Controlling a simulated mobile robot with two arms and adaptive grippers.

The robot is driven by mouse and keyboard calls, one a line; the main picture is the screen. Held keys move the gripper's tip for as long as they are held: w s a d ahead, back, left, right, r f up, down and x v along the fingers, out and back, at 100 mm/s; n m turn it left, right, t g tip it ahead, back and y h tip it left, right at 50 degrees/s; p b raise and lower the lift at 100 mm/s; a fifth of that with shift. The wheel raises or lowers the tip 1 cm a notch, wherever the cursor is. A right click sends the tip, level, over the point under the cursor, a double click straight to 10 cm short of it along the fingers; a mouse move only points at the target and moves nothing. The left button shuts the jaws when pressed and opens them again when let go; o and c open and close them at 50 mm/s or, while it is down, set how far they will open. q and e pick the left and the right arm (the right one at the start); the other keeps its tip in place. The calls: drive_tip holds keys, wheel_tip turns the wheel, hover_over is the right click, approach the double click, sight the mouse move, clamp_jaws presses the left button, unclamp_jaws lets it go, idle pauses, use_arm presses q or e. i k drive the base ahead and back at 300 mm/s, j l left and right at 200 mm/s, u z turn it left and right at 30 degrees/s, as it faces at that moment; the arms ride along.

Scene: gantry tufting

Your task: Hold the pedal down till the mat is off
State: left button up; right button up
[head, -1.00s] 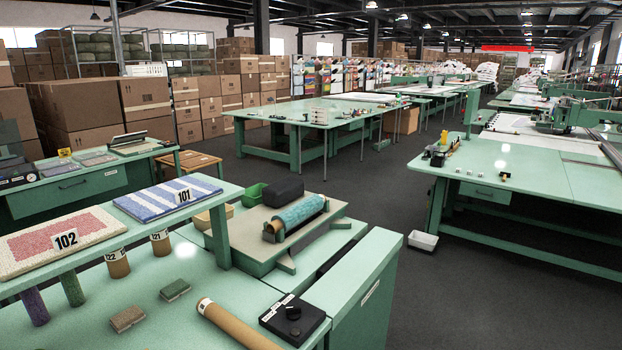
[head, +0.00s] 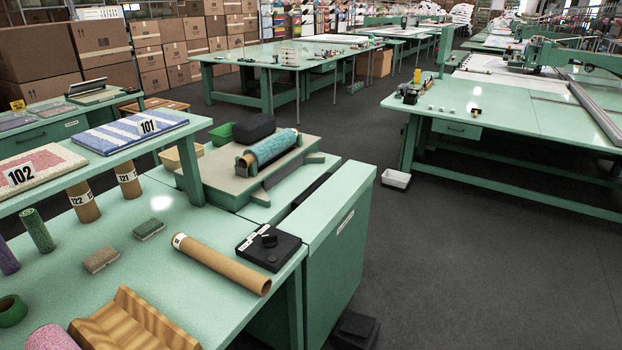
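A black block that looks like the pedal (head: 355,328) sits on the floor at the bottom of the head view, beside the green cabinet end of the bench. Its lower part is cut off by the frame, and I cannot tell whether it is pressed. A blue-green rolled mat (head: 272,147) lies on a roller between end supports, on a raised green stand (head: 215,178). A black control box (head: 268,246) with a knob stands at the bench's near right corner. Neither of my grippers shows.
Mat samples marked 102 (head: 38,168) and 101 (head: 130,131) lie on a shelf. A cardboard tube (head: 222,263) and a wooden cradle (head: 133,322) lie on the bench. The dark floor (head: 465,270) to the right is clear.

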sight(359, 325)
drive_tip(key=i+l+u, duration=0.1)
drive_tip(key=l, duration=0.3)
drive_tip(key=i+l, duration=0.25)
drive_tip(key=l, duration=0.2)
drive_tip(key=i+l+u, duration=0.15)
drive_tip(key=l, duration=0.25)
drive_tip(key=i+l+u, duration=0.1)
drive_tip(key=l, duration=0.35)
drive_tip(key=i+l+u, duration=0.1)
drive_tip(key=i+l, duration=0.15)
drive_tip(key=l, duration=0.2)
drive_tip(key=i+l, duration=0.1)
drive_tip(key=l, duration=0.35)
drive_tip(key=i+l+u, duration=0.15)
drive_tip(key=l, duration=0.3)
